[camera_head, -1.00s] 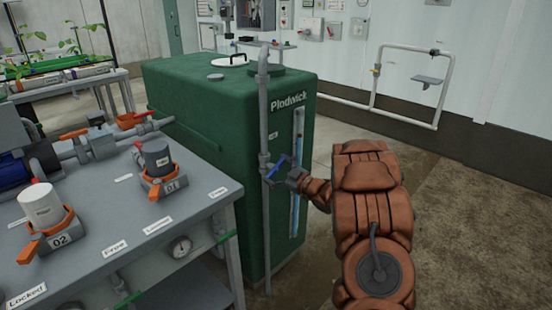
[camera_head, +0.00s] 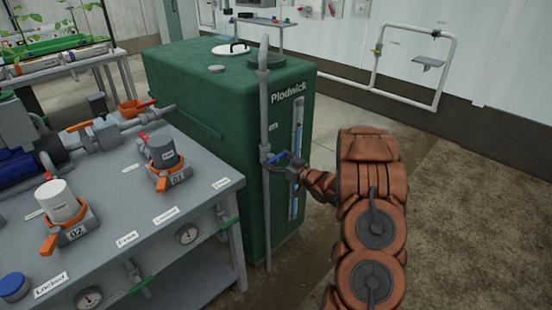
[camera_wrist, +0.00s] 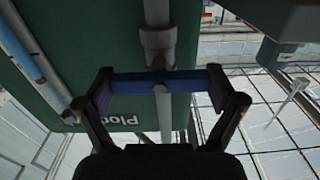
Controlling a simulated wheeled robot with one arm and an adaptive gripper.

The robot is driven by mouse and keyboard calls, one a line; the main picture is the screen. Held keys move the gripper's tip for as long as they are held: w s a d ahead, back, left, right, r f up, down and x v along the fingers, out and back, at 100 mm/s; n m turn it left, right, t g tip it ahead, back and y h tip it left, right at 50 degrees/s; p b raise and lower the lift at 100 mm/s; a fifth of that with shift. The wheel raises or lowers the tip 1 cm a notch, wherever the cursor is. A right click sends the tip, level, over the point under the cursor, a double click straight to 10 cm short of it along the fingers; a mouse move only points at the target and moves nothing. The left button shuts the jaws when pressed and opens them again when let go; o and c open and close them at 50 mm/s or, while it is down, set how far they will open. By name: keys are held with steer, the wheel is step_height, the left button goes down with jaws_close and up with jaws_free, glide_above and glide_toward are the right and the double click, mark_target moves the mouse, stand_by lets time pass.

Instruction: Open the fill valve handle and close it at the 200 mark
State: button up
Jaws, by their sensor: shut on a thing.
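The blue fill valve handle (camera_head: 283,158) sits on a grey vertical pipe (camera_head: 265,110) at the front of the green tank (camera_head: 190,90). In the wrist view the blue handle (camera_wrist: 160,82) lies crosswise to the grey pipe. My gripper (camera_head: 287,168) is at the handle. In the wrist view, my gripper (camera_wrist: 160,90) has one dark finger at each end of the handle and is shut on it. A sight tube (camera_head: 297,130) with blue liquid runs down the tank's front; it also shows in the wrist view (camera_wrist: 25,50). Its scale marks are too small to read.
A grey bench (camera_head: 130,215) stands left of the tank. It carries a white-capped unit (camera_head: 60,200) marked 02, a dark-capped unit (camera_head: 163,152) marked 01, and labels. Gauges hang at its front edge. The floor (camera_head: 470,200) at the right is clear.

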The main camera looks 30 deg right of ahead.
steer(key=o, duration=0.8)
steer(key=shift+s, duration=0.1)
steer(key=v, duration=1.1)
steer(key=shift+s+d, duration=0.15)
steer(key=shift+s, duration=0.25)
